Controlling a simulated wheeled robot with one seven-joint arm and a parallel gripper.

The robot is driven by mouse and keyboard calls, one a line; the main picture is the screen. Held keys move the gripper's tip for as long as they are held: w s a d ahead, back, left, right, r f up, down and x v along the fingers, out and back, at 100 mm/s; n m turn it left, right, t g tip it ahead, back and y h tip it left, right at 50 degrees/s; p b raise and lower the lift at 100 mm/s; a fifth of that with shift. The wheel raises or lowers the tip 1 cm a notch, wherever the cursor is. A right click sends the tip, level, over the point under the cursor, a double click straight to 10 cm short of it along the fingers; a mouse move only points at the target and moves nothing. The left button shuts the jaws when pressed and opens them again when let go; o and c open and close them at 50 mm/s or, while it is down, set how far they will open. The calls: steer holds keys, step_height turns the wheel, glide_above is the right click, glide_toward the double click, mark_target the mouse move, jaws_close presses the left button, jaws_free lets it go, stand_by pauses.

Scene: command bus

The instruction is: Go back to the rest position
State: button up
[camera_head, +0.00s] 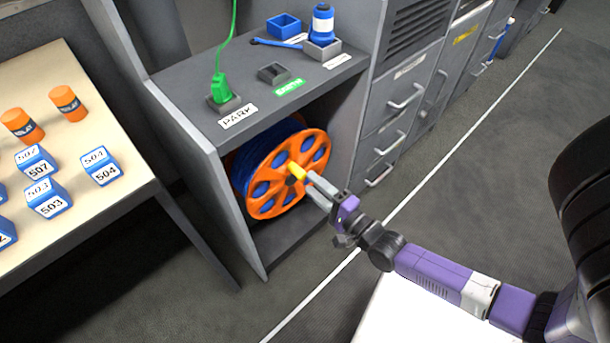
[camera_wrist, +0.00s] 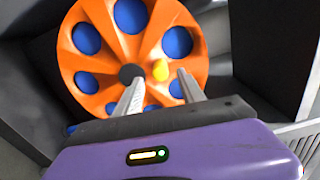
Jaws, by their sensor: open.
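My gripper (camera_head: 301,181) reaches into the open lower bay of the grey cabinet, in front of an orange cable reel (camera_head: 264,190) wound with blue cable. In the wrist view, my gripper (camera_wrist: 158,82) has its two fingers spread apart. The reel (camera_wrist: 92,14) fills the upper middle of that view. A yellow knob (camera_wrist: 160,70) on the reel's face shows between the fingertips, and a dark hub (camera_wrist: 128,73) lies by the left fingertip. I cannot tell whether the fingers touch the reel.
The cabinet top (camera_head: 186,101) holds a green plug (camera_head: 221,90), a grey socket (camera_head: 274,72), a blue tray (camera_head: 284,26) and a blue bottle (camera_head: 322,22). A table (camera_head: 109,203) with blue blocks and orange cylinders stands left. Drawers with handles (camera_head: 405,96) stand right. Open floor (camera_head: 470,170) lies farther right.

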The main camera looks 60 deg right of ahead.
steer(key=shift+v, duration=0.9)
steer(key=s+a+r+n+y, duration=0.2)
steer(key=a+r+n+y, duration=0.3)
steer(key=a+n, duration=0.7)
steer(key=s+a+r+n+g, duration=0.3)
steer(key=s+a+r+n, duration=0.7)
steer(key=s+r, duration=0.3)
step_height(320, 180, up, 23)
steer(key=s+p, duration=0.1)
steer(key=p, duration=2.2)
steer(key=shift+s+f, duration=0.2)
steer(key=shift+f, duration=0.05)
steer(key=shift+d, duration=0.1)
